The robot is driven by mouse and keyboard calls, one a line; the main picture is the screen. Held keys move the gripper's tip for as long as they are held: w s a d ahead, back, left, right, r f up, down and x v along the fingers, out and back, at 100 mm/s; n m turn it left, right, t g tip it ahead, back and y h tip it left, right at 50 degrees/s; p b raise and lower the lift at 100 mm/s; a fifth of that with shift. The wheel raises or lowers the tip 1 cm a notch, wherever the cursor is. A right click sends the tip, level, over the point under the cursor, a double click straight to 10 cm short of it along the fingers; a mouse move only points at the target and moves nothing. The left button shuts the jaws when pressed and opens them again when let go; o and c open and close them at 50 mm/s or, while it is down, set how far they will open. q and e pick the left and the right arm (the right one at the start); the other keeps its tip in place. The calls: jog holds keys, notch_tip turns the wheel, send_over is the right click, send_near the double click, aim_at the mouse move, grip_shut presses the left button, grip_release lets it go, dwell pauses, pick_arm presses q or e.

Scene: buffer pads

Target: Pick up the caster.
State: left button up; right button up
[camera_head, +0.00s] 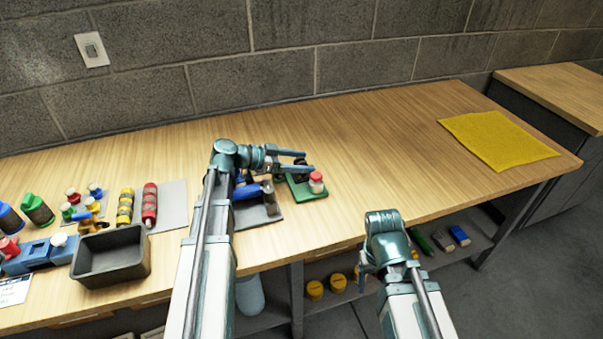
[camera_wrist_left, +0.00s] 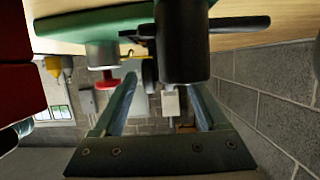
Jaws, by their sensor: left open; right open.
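A dark wheel-like piece (camera_head: 300,161), which I take to be the caster, is at the green pad (camera_head: 300,190), by the fingertips of my left gripper (camera_head: 303,161). In the left wrist view, a small black wheel (camera_wrist_left: 148,75) shows beside a large black cylinder (camera_wrist_left: 182,45); I cannot tell whether they are one thing. The left gripper is open, its fingers on either side of the cylinder, with no clear grip. My right gripper (camera_head: 367,270) is open and empty, low in front of the table edge.
A black bin (camera_head: 110,256) and several bottles stand left. The table right of the green pad is clear up to the yellow mat (camera_head: 497,140).

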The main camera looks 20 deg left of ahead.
aim_at(301, 159)
pick_arm(q)
jog(key=shift+w+d, duration=0.1)
jog(key=shift+d, duration=0.05)
jog(key=shift+c, duration=0.3)
grip_shut()
jog(key=shift+r, duration=0.1)
notch_tip(301, 159, up, 10)
jog(key=p, duration=1)
